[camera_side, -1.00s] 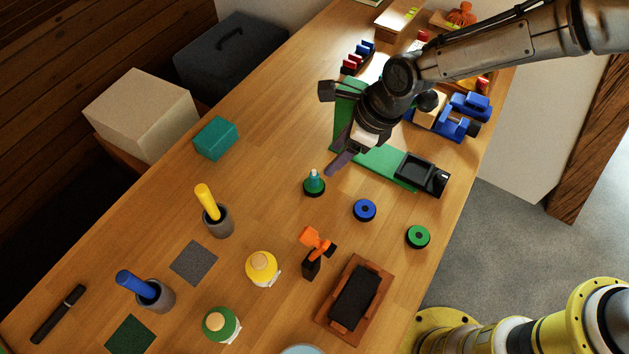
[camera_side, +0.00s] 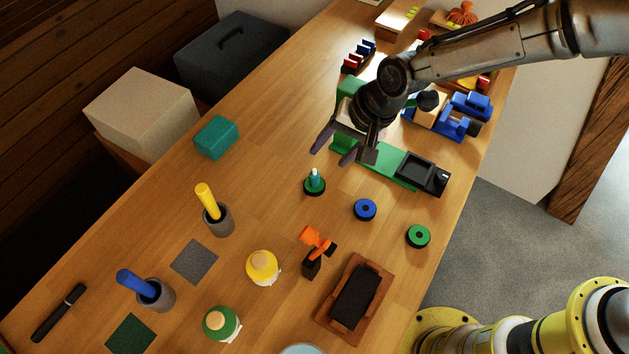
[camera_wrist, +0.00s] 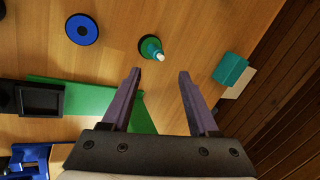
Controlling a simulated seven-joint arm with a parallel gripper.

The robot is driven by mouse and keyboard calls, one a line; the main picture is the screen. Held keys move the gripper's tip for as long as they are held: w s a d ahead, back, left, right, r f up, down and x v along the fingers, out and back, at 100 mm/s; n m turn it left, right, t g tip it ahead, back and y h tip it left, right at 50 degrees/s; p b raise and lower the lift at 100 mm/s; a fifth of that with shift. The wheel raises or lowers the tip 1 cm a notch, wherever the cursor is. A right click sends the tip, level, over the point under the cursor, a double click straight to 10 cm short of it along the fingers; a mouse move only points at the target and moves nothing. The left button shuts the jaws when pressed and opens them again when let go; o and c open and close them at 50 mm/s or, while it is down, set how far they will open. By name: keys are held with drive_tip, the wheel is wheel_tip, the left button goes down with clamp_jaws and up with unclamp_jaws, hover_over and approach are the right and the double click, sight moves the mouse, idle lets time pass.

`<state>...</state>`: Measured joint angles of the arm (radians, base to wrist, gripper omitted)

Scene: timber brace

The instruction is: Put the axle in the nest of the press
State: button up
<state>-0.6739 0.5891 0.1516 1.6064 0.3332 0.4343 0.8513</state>
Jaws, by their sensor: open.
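A teal pin with a pale tip, which looks like the axle (camera_side: 314,174), stands upright in a green wheel on the table; it also shows in the wrist view (camera_wrist: 157,55). The press has a long green base (camera_side: 390,165), partly hidden behind my gripper. A black block with a recess, seemingly its nest (camera_side: 424,172), sits at the base's right end; it shows at the left of the wrist view (camera_wrist: 40,98). My gripper (camera_side: 332,155) is open and empty, above and just beyond the axle in the side view. In the wrist view the axle lies just ahead of the fingertips (camera_wrist: 160,72).
A blue wheel (camera_side: 365,209) and another green wheel (camera_side: 418,236) lie in front of the press. An orange-topped tool (camera_side: 314,250), a brown tray (camera_side: 331,318) and bottles stand nearer. A blue toy vehicle (camera_side: 458,118) is beyond the press.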

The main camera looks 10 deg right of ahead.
sight(317, 173)
drive_tip(key=n, duration=0.5)
drive_tip(key=f+n, duration=0.1)
drive_tip(key=n, duration=0.5)
drive_tip(key=f+n, duration=0.1)
drive_tip(key=n, duration=0.5)
drive_tip(key=shift+w+a, duration=0.1)
drive_tip(key=shift+a, duration=0.3)
drive_tip(key=shift+a+f, duration=0.1)
drive_tip(key=shift+f, duration=0.6)
drive_tip(key=x, duration=0.6)
drive_tip(key=shift+a+f, duration=0.1)
drive_tip(key=shift+f, duration=0.2)
clamp_jaws()
drive_tip(key=shift+w, duration=0.1)
